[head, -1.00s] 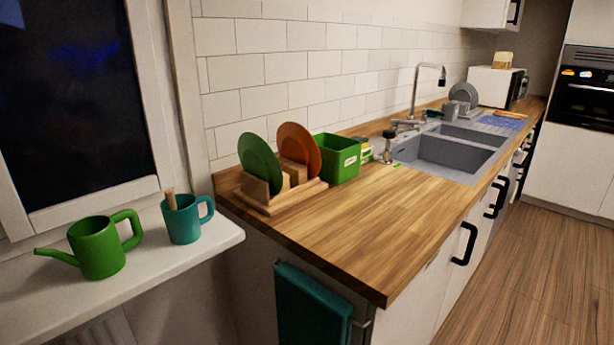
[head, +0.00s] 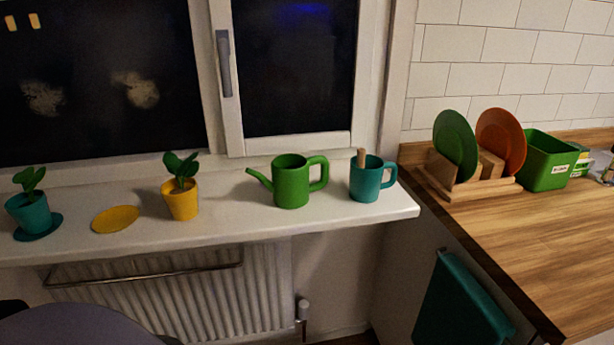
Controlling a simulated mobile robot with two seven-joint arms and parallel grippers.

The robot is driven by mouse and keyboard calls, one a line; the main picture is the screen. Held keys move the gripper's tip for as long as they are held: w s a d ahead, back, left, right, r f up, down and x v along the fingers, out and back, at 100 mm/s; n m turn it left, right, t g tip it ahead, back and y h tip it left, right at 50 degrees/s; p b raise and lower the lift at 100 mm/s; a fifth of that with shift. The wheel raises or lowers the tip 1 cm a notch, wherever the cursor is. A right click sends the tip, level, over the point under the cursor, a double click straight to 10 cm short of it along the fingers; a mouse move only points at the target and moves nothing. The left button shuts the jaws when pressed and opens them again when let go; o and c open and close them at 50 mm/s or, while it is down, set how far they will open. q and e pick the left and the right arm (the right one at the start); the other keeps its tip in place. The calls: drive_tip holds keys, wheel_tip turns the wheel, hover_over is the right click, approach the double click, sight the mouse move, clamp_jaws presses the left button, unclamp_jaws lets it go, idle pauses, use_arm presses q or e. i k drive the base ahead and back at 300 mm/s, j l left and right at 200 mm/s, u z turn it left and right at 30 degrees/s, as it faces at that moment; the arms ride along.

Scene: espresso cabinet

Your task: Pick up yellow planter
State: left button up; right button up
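The yellow planter (head: 181,202) stands upright on the white windowsill (head: 236,219), with a small green plant (head: 180,168) in it. A flat yellow saucer (head: 116,218) lies on the sill to its left, apart from it and empty. A green watering can (head: 291,183) stands to the planter's right, its spout pointing left toward the planter. Neither of my grippers shows in the head view.
A teal planter (head: 31,214) with a plant stands on a teal saucer (head: 40,232) at the far left. A teal mug (head: 366,183) holding a wooden stick is at the sill's right end. A radiator (head: 180,295) is below. The wooden counter (head: 560,237) with a plate rack (head: 463,185) is at right.

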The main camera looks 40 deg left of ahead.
sight(179, 194)
drive_tip(key=u, duration=1.9)
